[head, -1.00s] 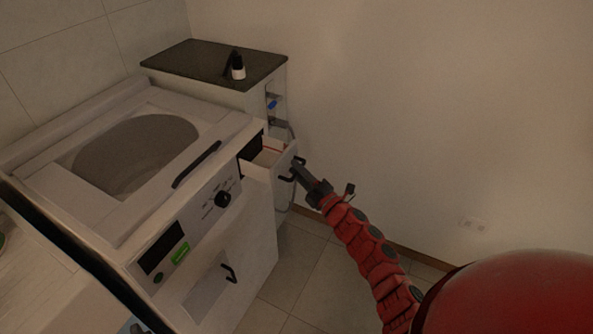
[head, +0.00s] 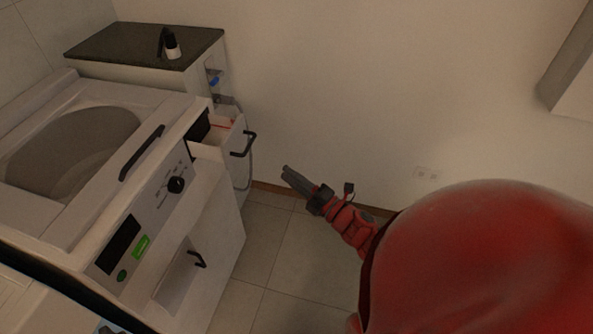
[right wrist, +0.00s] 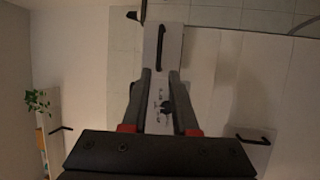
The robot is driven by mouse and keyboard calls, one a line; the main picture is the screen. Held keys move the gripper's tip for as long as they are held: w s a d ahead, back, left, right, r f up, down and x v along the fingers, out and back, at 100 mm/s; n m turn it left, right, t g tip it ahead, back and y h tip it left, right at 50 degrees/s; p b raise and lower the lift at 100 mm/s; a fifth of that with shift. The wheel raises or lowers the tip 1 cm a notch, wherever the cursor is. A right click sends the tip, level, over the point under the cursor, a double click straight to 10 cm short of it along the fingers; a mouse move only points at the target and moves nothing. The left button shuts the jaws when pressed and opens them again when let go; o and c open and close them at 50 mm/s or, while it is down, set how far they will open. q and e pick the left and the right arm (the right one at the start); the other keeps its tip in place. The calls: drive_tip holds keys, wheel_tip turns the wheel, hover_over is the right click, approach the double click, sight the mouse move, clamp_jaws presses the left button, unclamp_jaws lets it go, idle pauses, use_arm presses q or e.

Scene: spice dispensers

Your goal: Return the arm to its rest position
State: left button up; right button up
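My right gripper (head: 287,172) hangs in the air to the right of the open drawer (head: 222,137), clear of its black handle (head: 249,144). Its arm is red and partly hidden behind a large red part of my own body. In the right wrist view the two dark fingers (right wrist: 160,72) stand apart with nothing between them. Beyond them the wrist view shows a white front with a black handle (right wrist: 160,47) and a black knob (right wrist: 167,107). My left gripper is not in view.
The white appliance (head: 70,225) with its round basin, knob (head: 176,185) and lower handle (head: 197,259) stands at left. A dark-topped cabinet (head: 125,45) behind it bears a small black-and-white bottle (head: 171,46). The tiled floor (head: 300,250) below the gripper is clear.

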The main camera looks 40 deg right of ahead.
drive_tip(key=shift+v, duration=1)
